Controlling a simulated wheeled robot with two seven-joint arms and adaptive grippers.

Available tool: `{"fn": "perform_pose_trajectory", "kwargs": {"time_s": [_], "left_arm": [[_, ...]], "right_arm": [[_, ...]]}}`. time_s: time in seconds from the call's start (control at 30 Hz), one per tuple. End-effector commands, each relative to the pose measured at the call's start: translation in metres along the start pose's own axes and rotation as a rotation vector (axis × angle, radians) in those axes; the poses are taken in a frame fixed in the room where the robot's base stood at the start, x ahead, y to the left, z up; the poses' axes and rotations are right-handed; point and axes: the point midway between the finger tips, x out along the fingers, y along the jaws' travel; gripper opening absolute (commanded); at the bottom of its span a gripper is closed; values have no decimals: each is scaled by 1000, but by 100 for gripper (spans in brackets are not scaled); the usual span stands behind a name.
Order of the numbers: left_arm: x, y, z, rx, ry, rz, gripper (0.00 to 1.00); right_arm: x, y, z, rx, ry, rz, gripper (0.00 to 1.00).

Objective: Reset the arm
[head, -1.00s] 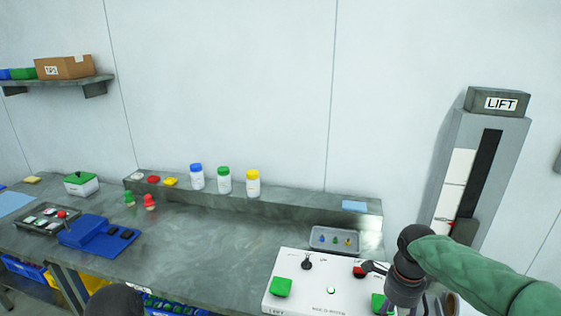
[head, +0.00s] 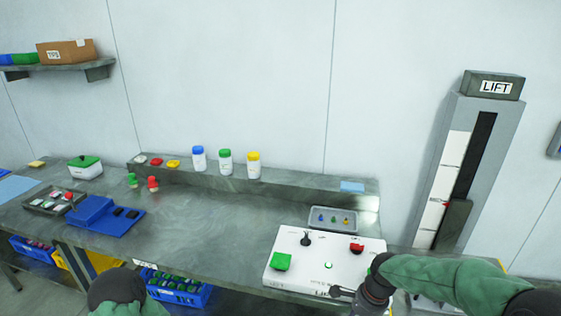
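My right arm, in a green sleeve, comes in from the right in the head view. Its gripper (head: 341,292) is at the front right of the white control panel (head: 290,257); its fingers look dark and small, and their opening is unclear. The panel has a green button (head: 281,261) at left, a black knob (head: 306,239), a red control (head: 356,248) and a small green light (head: 328,265). The panel's right front corner is hidden by my arm.
The LIFT column (head: 466,170) stands right of the bench. A grey tray (head: 333,218) with small coloured pieces lies behind the panel. Bottles with blue (head: 198,158), green (head: 225,160) and yellow (head: 253,164) caps stand on the ledge. The middle of the bench is clear.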

Motion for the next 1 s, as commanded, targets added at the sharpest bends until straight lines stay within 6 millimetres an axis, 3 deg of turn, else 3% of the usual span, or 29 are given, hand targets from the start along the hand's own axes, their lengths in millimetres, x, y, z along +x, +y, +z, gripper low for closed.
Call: {"fn": "perform_pose_trajectory", "kwargs": {"time_s": [0.2, 0.5, 0.63, 0.8, 1.0], "left_arm": [[0, 0, 0, 0, 0, 0, 40], [0, 0, 0, 0, 0, 0, 40], [0, 0, 0, 0, 0, 0, 40], [0, 0, 0, 0, 0, 0, 40], [0, 0, 0, 0, 0, 0, 40]], "right_arm": [[100, 19, 36, -320, -100, -29, 46], [206, 80, 86, -739, -161, -117, 46], [235, 112, 103, -898, -155, -146, 46], [254, 143, 115, -1043, -132, -164, 46], [260, 154, 119, -1108, -116, -170, 46]]}}
